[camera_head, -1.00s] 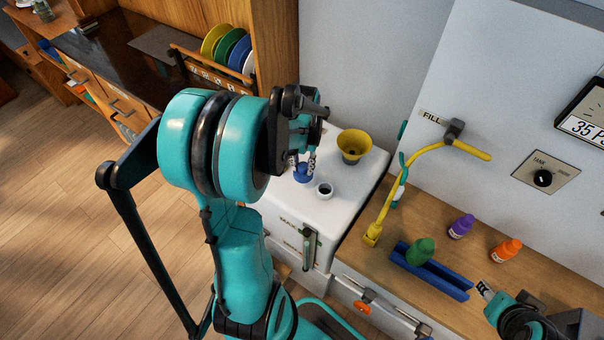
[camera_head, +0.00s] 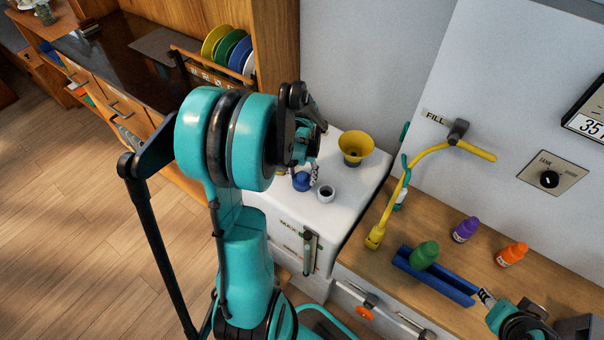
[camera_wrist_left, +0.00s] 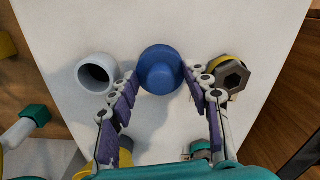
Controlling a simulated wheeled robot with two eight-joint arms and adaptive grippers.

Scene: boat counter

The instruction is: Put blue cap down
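The blue cap (camera_head: 301,181) stands on the white counter top (camera_head: 345,215), left of a small white cup (camera_head: 326,193). In the left wrist view the blue cap (camera_wrist_left: 161,70) lies just beyond and between the fingertips. My left gripper (camera_head: 309,168) is open above it, with the fingers spread to either side.
A yellow funnel (camera_head: 355,147) stands behind the cup. A dark hexagonal piece with yellow (camera_wrist_left: 230,75) is close beside the right finger. A yellow hose (camera_head: 404,190), green bottle (camera_head: 424,254), blue tray (camera_head: 440,282), purple bottle (camera_head: 465,229) and orange bottle (camera_head: 512,254) are to the right.

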